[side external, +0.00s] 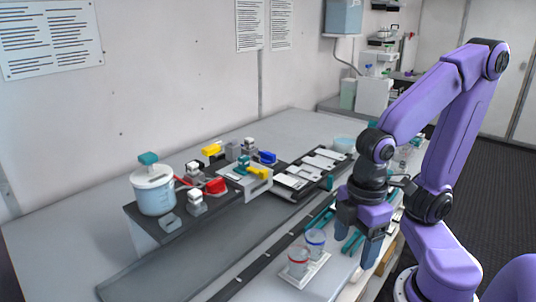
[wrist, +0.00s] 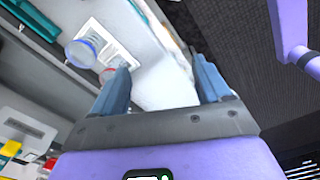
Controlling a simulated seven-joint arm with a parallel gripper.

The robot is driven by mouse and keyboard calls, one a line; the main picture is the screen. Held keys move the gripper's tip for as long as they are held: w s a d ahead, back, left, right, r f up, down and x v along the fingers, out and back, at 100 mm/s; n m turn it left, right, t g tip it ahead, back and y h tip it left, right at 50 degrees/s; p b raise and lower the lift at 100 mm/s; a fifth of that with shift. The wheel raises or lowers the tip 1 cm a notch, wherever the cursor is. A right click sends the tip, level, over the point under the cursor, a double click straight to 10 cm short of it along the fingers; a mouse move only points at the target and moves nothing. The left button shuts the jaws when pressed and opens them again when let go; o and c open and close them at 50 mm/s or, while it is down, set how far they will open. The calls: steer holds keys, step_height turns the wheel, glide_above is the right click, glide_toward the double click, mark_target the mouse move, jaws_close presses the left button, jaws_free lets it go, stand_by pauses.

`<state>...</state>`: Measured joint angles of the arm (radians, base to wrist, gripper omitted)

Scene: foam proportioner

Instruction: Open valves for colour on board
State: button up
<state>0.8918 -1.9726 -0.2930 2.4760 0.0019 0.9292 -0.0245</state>
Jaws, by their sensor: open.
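My gripper (side external: 358,243) is open and empty, pointing down over the front right of the bench, right of two cups. Its fingers also show apart in the wrist view (wrist: 161,66). Across the bench, far left of it, stand valves with a red handle (side external: 216,186), a yellow handle (side external: 211,149), a blue handle (side external: 267,158) and another yellow handle (side external: 258,173) on a pale block. Whether each valve is open or shut is too small to tell. A dark board with pale cards (side external: 322,164) lies right of the valves; I cannot read any colour on it.
A blue-ringed cup (side external: 315,240) and a red-ringed cup (side external: 298,262) stand on a white tray near my gripper. A teal-lidded tank (side external: 153,192) stands left of the valves. Teal tools (side external: 321,217) lie behind the cups. The bench's front left is clear.

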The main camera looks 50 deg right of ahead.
steer(key=w+a+r+n, duration=0.1)
steer(key=w+a+r, duration=0.2)
steer(key=w+r, duration=0.55)
step_height(320, 180, up, 12)
steer(key=n, duration=0.4)
glide_above(266, 154)
step_height(266, 154, down, 17)
steer(key=shift+f, duration=0.1)
steer(key=c, duration=1)
